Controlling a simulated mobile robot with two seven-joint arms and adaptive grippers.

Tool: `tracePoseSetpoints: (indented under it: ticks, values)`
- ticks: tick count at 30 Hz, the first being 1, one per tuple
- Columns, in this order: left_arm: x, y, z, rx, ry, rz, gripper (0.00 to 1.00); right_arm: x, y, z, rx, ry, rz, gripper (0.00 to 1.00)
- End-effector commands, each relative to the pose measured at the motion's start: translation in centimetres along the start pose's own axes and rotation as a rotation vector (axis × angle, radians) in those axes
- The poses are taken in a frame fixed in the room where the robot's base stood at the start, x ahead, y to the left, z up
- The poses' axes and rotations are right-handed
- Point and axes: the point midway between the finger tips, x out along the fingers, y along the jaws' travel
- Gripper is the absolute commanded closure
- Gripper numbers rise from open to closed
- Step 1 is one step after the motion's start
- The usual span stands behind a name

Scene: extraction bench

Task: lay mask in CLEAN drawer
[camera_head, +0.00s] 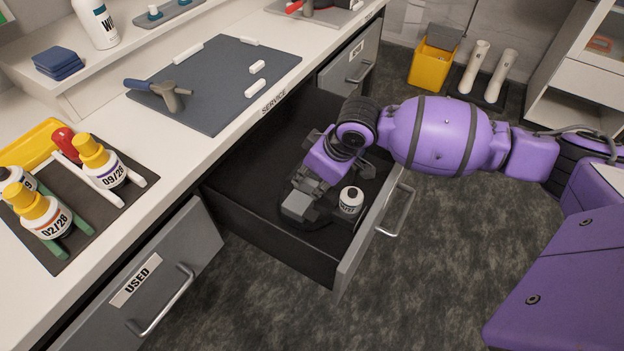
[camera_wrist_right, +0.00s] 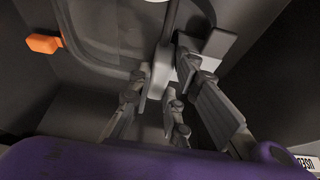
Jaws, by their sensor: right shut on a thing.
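My right gripper (camera_head: 306,192) reaches down into the open drawer (camera_head: 272,236) below the bench. In the right wrist view its fingers (camera_wrist_right: 158,100) are shut on a narrow light-grey part of the mask (camera_wrist_right: 160,72). A grey curved rim and a paler surface of the mask spread out beyond the fingers. In the head view a dark part of the mask (camera_head: 296,222) shows low in the drawer, mostly hidden by my gripper. I cannot tell whether it touches the drawer floor. The open drawer's label is not visible. My left gripper is not in view.
A drawer labelled USED (camera_head: 135,287) is closer, and another labelled drawer (camera_head: 352,70) is farther along. Bottles in racks and a dark mat (camera_head: 215,75) occupy the bench top.

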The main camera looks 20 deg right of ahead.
Motion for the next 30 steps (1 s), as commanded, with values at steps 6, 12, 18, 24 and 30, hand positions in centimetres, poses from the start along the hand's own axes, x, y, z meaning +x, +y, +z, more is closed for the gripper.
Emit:
tracePoseSetpoints:
  ticks: [6,12,18,24,30]
  values:
    - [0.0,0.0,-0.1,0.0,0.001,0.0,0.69,0.0,0.0,0.0,0.0,-0.001,0.0,0.79]
    - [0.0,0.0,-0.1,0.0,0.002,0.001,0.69,0.0,0.0,0.1,0.0,-0.001,0.0,0.64]
    - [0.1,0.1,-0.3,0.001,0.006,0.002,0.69,0.0,0.0,0.0,0.0,-0.001,0.0,0.64]
    - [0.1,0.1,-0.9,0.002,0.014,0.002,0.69,-1.8,0.1,0.0,0.0,0.0,0.001,0.64]
    - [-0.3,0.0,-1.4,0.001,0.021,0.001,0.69,-6.2,0.1,-0.1,-0.003,0.001,0.003,0.64]
